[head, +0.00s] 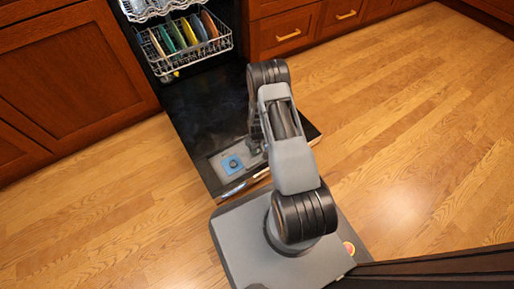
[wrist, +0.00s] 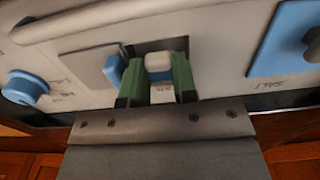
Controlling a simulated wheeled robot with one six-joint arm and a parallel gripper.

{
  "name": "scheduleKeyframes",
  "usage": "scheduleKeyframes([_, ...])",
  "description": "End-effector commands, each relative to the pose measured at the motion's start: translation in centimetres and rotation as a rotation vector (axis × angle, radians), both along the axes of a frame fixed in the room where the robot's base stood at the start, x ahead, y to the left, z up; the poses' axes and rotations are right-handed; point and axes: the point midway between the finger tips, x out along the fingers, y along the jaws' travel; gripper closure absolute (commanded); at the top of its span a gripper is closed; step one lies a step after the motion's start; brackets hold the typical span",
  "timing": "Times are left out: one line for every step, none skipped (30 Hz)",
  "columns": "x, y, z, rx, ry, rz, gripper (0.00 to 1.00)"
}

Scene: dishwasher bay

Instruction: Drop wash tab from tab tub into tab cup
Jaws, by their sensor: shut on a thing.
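I cannot tell whether the tab touches the cup. In the head view my gripper (head: 256,147) is low over the open dishwasher door, partly hidden by my arm. I do not make out the tab tub.
A grey flap with a blue edge (wrist: 88,67) and a round blue cap (wrist: 24,87) lie left of the cup. A blue square marked SALT (wrist: 272,62) lies right. The open black door (head: 205,110) leads back to a rack of plates (head: 185,48).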

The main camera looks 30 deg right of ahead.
Motion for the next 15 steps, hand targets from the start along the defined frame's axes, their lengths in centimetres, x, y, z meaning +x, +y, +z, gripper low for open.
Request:
scheduleKeyframes([0.01,0.00,0.01,0.000,0.000,0.000,0.96])
scheduleKeyframes([0.00,0.00,0.01,0.000,0.000,0.000,0.96])
scheduleKeyframes([0.01,0.00,0.01,0.000,0.000,0.000,0.96])
scheduleKeyframes([0.00,0.00,0.01,0.000,0.000,0.000,0.71])
scheduleKeyframes([0.00,0.00,0.01,0.000,0.000,0.000,0.68])
scheduleKeyframes([0.01,0.00,0.02,0.000,0.000,0.000,0.64])
scheduleKeyframes([0.00,0.00,0.02,0.000,0.000,0.000,0.61])
scheduleKeyframes([0.01,0.00,0.02,0.000,0.000,0.000,0.58])
scheduleKeyframes([0.01,0.00,0.02,0.000,0.000,0.000,0.55])
scheduleKeyframes([0.01,0.00,0.02,0.000,0.000,0.000,0.52])
scheduleKeyframes([0.00,0.00,0.02,0.000,0.000,0.000,0.49])
scheduleKeyframes([0.00,0.00,0.02,0.000,0.000,0.000,0.45])
scheduleKeyframes([0.01,-0.01,0.02,0.000,0.000,0.000,0.44])
scheduleKeyframes([0.01,-0.01,0.02,0.000,0.000,0.000,0.44])
scheduleKeyframes([0.01,-0.01,0.02,0.000,0.000,0.000,0.44])
